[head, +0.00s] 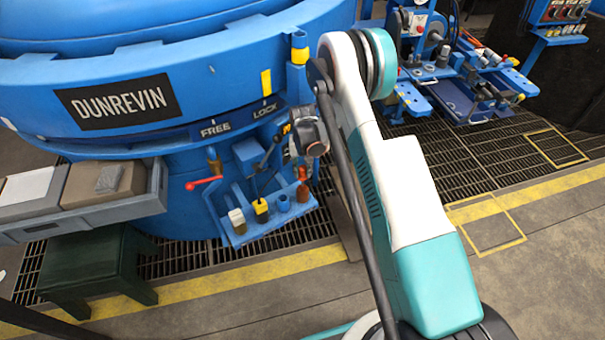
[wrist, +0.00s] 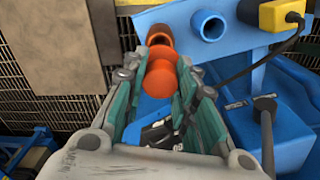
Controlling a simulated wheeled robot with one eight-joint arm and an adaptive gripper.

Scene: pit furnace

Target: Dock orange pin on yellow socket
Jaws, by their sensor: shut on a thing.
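My gripper (wrist: 162,68) is shut on the orange pin (wrist: 160,78), a rounded piece between its teal fingers in the wrist view. Just beyond it is a hollow orange socket (wrist: 160,35); I cannot tell whether the pin touches it. In the head view, my gripper is at the end of the arm and mostly hidden behind it, above an orange piece (head: 302,191) at the right of the blue panel. A yellow block (head: 260,207), probably the yellow socket, stands further left on that panel. It also shows in the wrist view (wrist: 272,15), with a black cable.
The blue furnace (head: 200,110) rises close behind. A grey tray (head: 110,212) and green stool (head: 95,262) stand left.

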